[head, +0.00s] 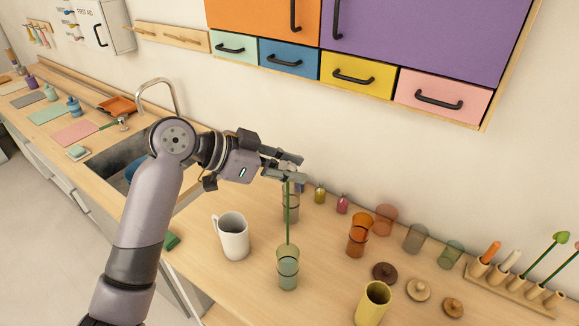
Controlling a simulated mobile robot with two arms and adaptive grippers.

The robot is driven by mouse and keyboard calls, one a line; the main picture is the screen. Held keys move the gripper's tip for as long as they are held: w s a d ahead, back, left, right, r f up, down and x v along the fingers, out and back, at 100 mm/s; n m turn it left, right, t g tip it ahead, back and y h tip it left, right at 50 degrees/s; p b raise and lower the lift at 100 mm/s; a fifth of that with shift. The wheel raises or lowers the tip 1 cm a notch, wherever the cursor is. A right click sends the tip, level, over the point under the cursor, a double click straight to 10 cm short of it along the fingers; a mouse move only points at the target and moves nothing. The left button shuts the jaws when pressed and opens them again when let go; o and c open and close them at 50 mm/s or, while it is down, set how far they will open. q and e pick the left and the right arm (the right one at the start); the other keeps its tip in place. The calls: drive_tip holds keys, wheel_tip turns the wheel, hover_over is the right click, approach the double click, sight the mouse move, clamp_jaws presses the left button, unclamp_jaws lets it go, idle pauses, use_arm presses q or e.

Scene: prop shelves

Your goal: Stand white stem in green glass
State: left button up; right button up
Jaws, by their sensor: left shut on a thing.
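My left gripper (297,168) is shut on a thin stem (287,222) with a green stalk. The stem hangs nearly upright below the fingers. The green glass (288,268) stands upright on the counter, straight below the gripper in the picture. The stalk's lower end meets the glass's mouth in the picture. I cannot tell whether it is inside the rim or just above or behind it. My right gripper is not in view.
A white mug (233,237) stands left of the green glass, and a grey glass (291,208) behind the stem. An orange glass (358,237) and a yellow cup (372,304) stand to the right. A wooden rack (516,288) holds other stems at far right. Drawers (357,76) hang above.

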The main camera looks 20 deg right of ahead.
use_arm(q)
wheel_tip(320, 180, down, 12)
drive_tip(key=b, duration=0.7)
drive_tip(key=shift+r+b, duration=0.15)
drive_tip(key=shift+b, duration=0.25)
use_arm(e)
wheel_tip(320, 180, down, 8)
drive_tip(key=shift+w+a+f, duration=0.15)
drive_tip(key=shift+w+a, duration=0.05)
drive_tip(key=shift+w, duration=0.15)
use_arm(q)
drive_tip(key=o, duration=0.9)
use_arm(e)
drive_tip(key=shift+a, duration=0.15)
use_arm(q)
drive_tip(key=v, duration=1.2)
